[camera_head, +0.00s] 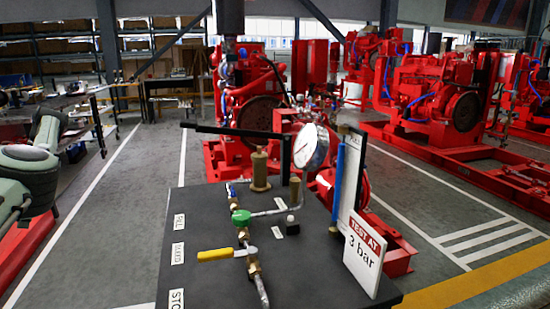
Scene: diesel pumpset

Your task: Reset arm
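My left arm (30,172) shows at the left edge as grey-green rounded links with dark joints. I make out no gripper fingers on it. My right arm and its gripper cannot be made out. A dark panel table (215,285) stands in front of me. It carries a pipe line with a yellow-handled valve (215,254), a green fitting (241,217) and a small blue-handled valve (231,189). A round white pressure gauge (311,146) stands at the panel's back right. A sign (364,255) reading "TEST AT 3 bar" stands at the right edge.
Red diesel pumpsets stand behind the panel (250,95) and at the right (440,95). A black bar (235,132) extends above the panel's back. Shelves (65,50) and a bench (70,100) are at the back left. Grey floor (135,215) left of the panel is clear.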

